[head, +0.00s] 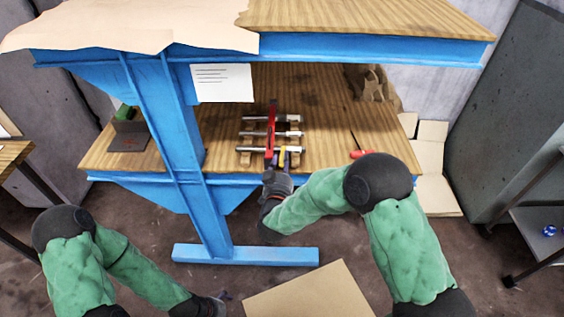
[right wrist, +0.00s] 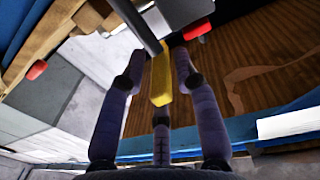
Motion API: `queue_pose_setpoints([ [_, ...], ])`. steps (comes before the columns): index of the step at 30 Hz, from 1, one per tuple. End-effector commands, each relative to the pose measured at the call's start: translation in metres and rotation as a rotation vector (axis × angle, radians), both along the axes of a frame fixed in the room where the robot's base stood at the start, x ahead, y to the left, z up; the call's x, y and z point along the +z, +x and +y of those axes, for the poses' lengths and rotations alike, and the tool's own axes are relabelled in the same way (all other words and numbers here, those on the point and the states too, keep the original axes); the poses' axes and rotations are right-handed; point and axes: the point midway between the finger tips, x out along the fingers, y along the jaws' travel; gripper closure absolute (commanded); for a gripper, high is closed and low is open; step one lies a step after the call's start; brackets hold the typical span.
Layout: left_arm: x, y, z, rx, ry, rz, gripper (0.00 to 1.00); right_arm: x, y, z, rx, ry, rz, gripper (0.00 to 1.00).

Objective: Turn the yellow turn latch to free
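The yellow turn latch (head: 282,157) is small in the head view, at the near end of a rack of metal bars on the lower bench shelf. In the right wrist view the yellow latch (right wrist: 161,78) is a slim block pointing towards my palm. My right gripper (head: 276,180) is just in front of the rack. In the right wrist view its fingers (right wrist: 158,60) are spread either side of the latch, with a gap on the left; contact on the right is unclear. My left gripper (head: 212,304) is low at the bottom edge, far from the latch, its fingers unclear.
A long red bar (head: 271,128) crosses the silver rods (head: 255,149) on wooden supports. The blue bench frame (head: 180,110) has a post left of the rack and an upper shelf above. A red-handled tool (head: 359,154) lies right. The wooden shelf (head: 325,120) is mostly clear there.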

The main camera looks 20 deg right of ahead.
Motion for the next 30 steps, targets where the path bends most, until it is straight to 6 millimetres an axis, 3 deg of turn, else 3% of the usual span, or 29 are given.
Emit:
queue_pose_setpoints([
  [1,0.0,0.0,0.0,0.0,0.0,0.0,0.0,0.0,-0.0001,0.0,0.0,0.0,0.0,0.92],
  [2,0.0,0.0,0.0,0.0,0.0,0.0,0.0,0.0,-0.0002,0.0002,0.0,0.0,0.0,1.0],
  [28,-0.0036,0.0001,0.0,0.0,0.0,0.0,0.0,-0.0023,-0.0022,-0.0028,0.098,0.0,0.005,1.0],
  [29,-0.0036,0.0001,0.0,0.0,0.0,0.0,0.0,-0.0024,-0.0022,-0.0028,0.098,0.0,0.005,0.81],
  [30,-0.0036,0.0001,0.0,0.0,0.0,0.0,0.0,-0.0025,-0.0023,-0.0028,0.098,0.0,0.005,0.69],
])
